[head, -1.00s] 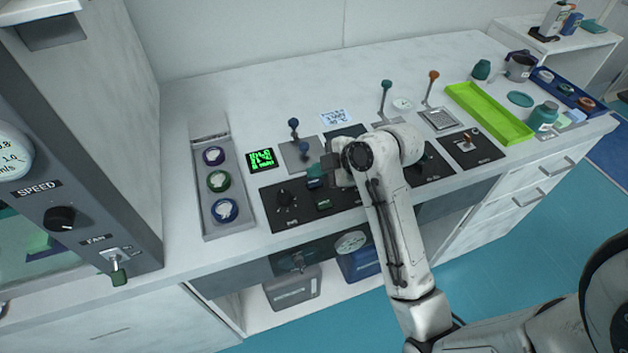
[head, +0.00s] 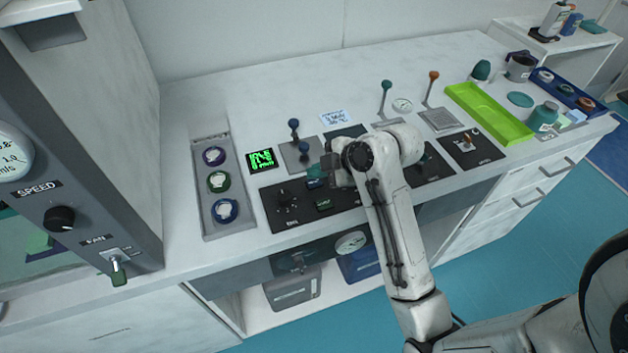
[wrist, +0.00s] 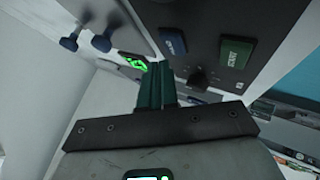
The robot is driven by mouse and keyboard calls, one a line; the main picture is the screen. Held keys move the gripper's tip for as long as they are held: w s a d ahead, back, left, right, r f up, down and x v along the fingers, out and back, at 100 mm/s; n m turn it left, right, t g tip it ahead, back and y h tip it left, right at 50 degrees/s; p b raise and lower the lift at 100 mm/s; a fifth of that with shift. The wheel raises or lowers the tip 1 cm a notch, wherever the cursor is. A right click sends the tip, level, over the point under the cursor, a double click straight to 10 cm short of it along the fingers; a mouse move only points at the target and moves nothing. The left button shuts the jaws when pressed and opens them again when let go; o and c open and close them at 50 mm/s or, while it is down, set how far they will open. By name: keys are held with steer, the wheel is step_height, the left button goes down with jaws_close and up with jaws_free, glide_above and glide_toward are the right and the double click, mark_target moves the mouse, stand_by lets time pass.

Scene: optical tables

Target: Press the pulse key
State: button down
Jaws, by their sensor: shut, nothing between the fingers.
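A dark control panel (head: 345,215) lies on the bench top. It carries a knob (head: 287,200), a green key (head: 323,204) and a blue key (head: 314,183). In the wrist view the blue key (wrist: 172,40) and the green key (wrist: 235,53) are at the top right, the knob (wrist: 200,80) below them. Their lettering is too blurred to read surely, so I cannot tell which is the pulse key. My gripper (head: 315,171) has teal fingers, shut and empty, just behind the blue key; they also show in the wrist view (wrist: 155,85). Contact cannot be made out.
A lit green display (head: 262,159) and a grey tray (head: 222,222) with round pieces are left of the panel. Blue-knobbed levers (head: 294,124) stand behind my gripper. A second panel (head: 428,167) and a lime tray (head: 490,113) are to the right.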

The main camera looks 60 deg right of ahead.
mark_target(317, 184)
steer(key=shift+f, duration=0.1)
stand_by(0.5)
steer(key=shift+f, duration=0.3)
steer(key=shift+f+b, duration=0.35)
steer(key=shift+f, duration=0.05)
stand_by(0.9)
steer(key=shift+r, duration=0.1)
steer(key=shift+r+p, duration=0.75)
steer(key=shift+p, duration=0.15)
step_height(317, 184, up, 5)
steer(key=p, duration=0.4)
steer(key=shift+p, duration=0.4)
stand_by(0.3)
